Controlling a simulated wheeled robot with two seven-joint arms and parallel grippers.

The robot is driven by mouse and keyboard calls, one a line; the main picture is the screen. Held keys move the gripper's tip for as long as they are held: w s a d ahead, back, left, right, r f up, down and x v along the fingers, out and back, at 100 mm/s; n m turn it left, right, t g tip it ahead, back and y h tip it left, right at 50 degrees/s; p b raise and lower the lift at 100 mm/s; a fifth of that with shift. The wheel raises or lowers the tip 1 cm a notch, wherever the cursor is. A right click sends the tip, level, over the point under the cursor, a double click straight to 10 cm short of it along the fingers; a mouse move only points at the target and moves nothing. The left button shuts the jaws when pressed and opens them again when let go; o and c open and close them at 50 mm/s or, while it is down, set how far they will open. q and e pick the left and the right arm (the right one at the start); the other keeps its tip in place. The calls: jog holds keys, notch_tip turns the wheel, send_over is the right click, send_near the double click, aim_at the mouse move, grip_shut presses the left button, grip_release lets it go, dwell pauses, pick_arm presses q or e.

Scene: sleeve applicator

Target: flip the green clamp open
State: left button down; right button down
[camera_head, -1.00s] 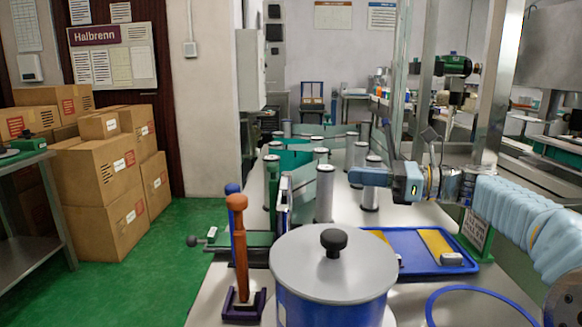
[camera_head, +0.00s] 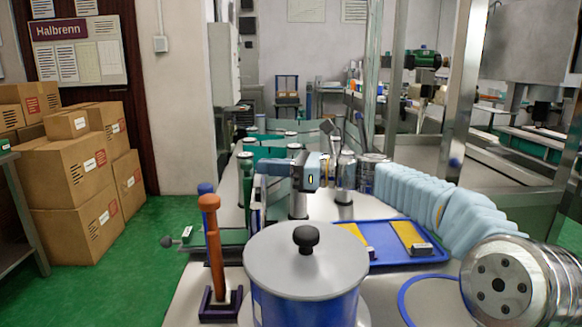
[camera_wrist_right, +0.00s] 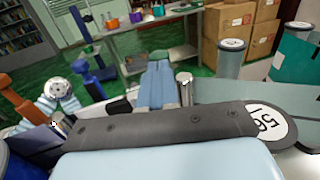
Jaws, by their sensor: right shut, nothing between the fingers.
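A low green fixture (camera_head: 226,237) with a grey rod and dark knob at its left end lies along the table's left edge in the head view. It may be the green clamp; I cannot tell whether it is open. My right gripper (camera_head: 262,167) is beyond and above it, pointing left among the posts. In the wrist view its two light blue fingers (camera_wrist_right: 156,84) lie together with nothing between them. It is apart from the green fixture. My left gripper is not in view.
A blue tray (camera_head: 385,238) lies to the right. Grey-capped posts (camera_head: 247,172) and low green walls stand beyond. Cartons (camera_head: 72,186) are on the floor at left.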

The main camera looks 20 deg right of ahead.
aim_at(250, 167)
jog(key=shift+w+a, duration=0.2)
jog(key=shift+a, duration=0.15)
jog(key=shift+a, duration=0.1)
jog(key=shift+w+a+p, duration=0.25)
jog(key=shift+a, duration=0.5)
jog(key=shift+w+a+p, duration=0.2)
jog(key=shift+a, duration=0.55)
jog(key=b+v, duration=0.1)
jog(key=v, duration=1.3)
jog(key=shift+f, duration=0.1)
